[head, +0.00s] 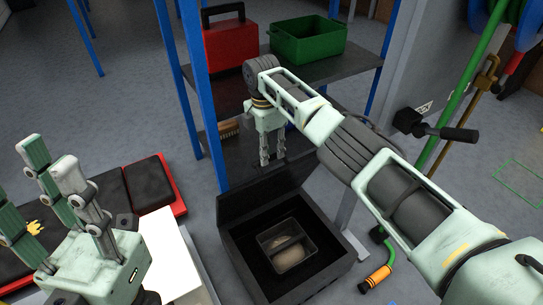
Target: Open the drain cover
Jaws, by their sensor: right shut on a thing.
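A black square box (235,245) stands on the floor in the lower middle of the head view. Its top is open, and a smaller dark frame (268,240) with a crossbar shows inside, over something pale. A dark panel (265,188), which looks like the drain cover, rises at the back of the box, tilted up. My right gripper (273,161) points down at the panel's upper edge and is shut on it; the exact contact is too dark to see. My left gripper (45,165) is at the lower left, fingers up and spread, empty, far from the box.
A blue-post shelf (345,62) behind holds a red toolbox (230,40) and a green bin (307,38). A red-edged black case (152,184) lies left of the box. An orange-handled tool (376,278) lies on the floor to the right. A green pole (465,95) stands at right.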

